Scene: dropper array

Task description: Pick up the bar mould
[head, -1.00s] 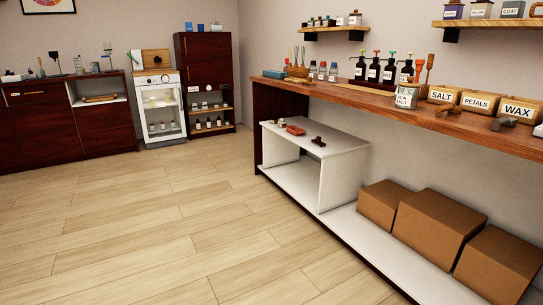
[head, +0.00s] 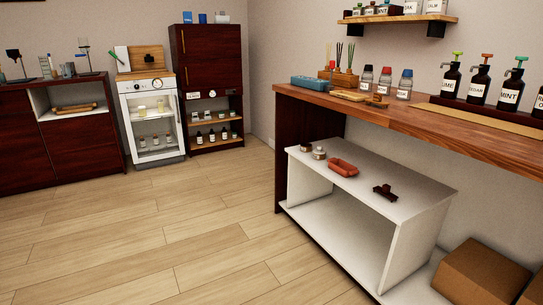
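I cannot tell for sure which thing is the bar mould. A small red-orange oblong tray-like piece (head: 342,168) lies on the low white shelf unit under the wooden counter. A blue oblong tray or block (head: 310,83) lies on the counter's far left end. Both stand free of any gripper. Neither of my grippers is in view.
The wooden counter (head: 420,120) runs along the right wall, with labelled pump bottles and jars. The white unit (head: 415,205) also bears small jars and a dark red piece (head: 385,193). A cardboard box (head: 484,278) is at lower right. The floor (head: 170,230) is clear.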

